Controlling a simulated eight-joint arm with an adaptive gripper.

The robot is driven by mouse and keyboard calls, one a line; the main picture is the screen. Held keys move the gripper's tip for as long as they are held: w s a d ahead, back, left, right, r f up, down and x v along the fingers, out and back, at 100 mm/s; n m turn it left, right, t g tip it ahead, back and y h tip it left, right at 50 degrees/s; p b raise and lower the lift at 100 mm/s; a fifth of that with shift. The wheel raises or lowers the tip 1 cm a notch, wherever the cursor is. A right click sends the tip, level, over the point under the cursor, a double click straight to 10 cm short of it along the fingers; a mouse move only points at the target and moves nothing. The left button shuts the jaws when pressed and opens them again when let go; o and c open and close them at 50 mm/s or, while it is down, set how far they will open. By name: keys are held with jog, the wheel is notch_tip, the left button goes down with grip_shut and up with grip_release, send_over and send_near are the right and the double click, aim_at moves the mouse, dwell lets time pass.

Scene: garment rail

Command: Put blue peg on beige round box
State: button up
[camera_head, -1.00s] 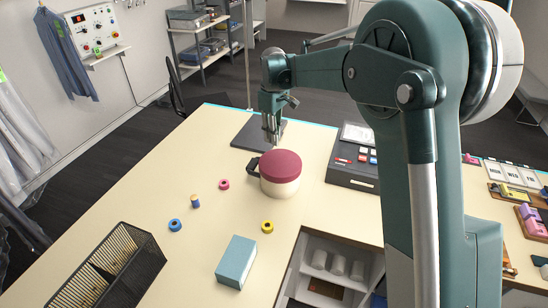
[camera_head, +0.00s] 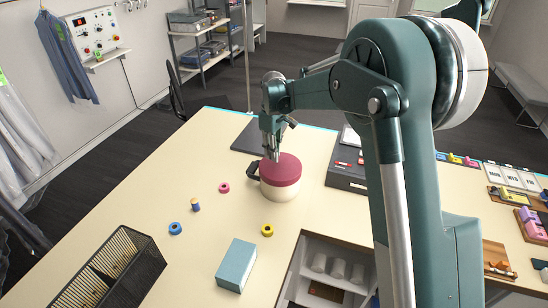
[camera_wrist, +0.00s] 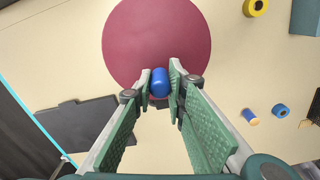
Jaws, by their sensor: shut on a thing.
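The beige round box (camera_head: 277,193) stands on the table with a dark red lid on top (camera_head: 286,172). The lid fills the upper middle of the wrist view as a red disc (camera_wrist: 155,30). My gripper (camera_head: 274,157) is at the lid's far edge in the head view. In the wrist view my gripper (camera_wrist: 161,85) is shut on the blue peg (camera_wrist: 160,80), which overlaps the lid's rim. Whether the peg touches the lid cannot be told. The peg is not clearly visible in the head view.
A pink ring (camera_head: 224,188), a blue ring (camera_head: 175,228), a yellow ring (camera_head: 267,230) and a small blue-and-tan cylinder (camera_head: 195,205) lie on the table. A light blue box (camera_head: 237,265) and a black mesh basket (camera_head: 135,280) stand nearer. A dark tray (camera_head: 345,177) is right of the round box.

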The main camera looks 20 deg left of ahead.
jog(key=shift+f, duration=1.2)
jog(key=shift+f, duration=0.15)
jog(key=o, duration=0.8)
notch_tip(320, 180, up, 12)
jog(key=shift+r+b, duration=0.15)
jog(key=shift+b, duration=0.15)
dwell(0.4)
